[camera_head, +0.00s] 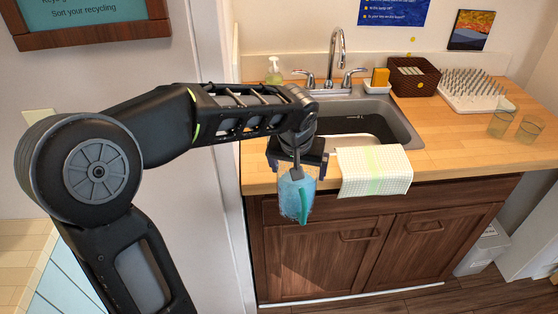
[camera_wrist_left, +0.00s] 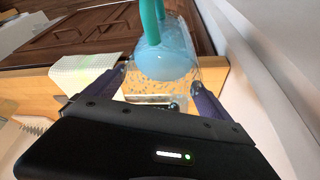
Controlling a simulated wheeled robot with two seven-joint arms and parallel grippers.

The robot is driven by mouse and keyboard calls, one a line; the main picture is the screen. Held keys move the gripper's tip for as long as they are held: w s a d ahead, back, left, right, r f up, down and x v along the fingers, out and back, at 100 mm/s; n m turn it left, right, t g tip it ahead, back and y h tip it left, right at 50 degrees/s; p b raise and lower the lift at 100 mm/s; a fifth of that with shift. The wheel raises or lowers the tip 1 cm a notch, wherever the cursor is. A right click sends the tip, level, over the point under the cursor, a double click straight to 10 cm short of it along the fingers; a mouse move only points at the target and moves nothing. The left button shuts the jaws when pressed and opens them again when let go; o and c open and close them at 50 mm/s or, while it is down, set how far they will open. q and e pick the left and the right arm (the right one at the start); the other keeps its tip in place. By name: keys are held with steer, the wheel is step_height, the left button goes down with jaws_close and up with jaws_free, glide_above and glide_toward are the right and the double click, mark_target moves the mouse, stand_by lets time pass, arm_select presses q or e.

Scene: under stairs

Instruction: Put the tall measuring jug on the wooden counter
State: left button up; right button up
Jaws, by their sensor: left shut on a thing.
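The measuring jug (camera_head: 294,203) is clear and bluish with a teal handle. My left gripper (camera_head: 297,164) is shut on it near the front left edge of the wooden counter (camera_head: 455,135). The jug hangs below the gripper, and in the head view it overlaps the counter edge and cabinet front. In the left wrist view the jug (camera_wrist_left: 168,62) sits between the two fingers, with its teal handle pointing to the top. I see no counter surface under the jug. My right gripper is not in view.
A sink (camera_head: 385,125) with a faucet (camera_head: 338,55) fills the counter's middle. A checkered cloth (camera_head: 373,171) drapes over the front edge. A soap bottle (camera_head: 274,71), sponge (camera_head: 380,77), brown basket (camera_head: 415,76), drying rack (camera_head: 475,92) and two glasses (camera_head: 500,124) stand around. Bare wood lies right of the sink.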

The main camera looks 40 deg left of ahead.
arm_select(q)
steer(key=w+d+f+m+h+b, duration=0.1)
steer(key=d+f+m, duration=0.3)
steer(key=d+f, duration=0.6)
steer(key=shift+w+d+f+h+b, duration=0.15)
steer(key=shift+w+d+h+b, duration=0.15)
steer(key=shift+w+d, duration=0.35)
steer(key=shift+w+a, duration=0.1)
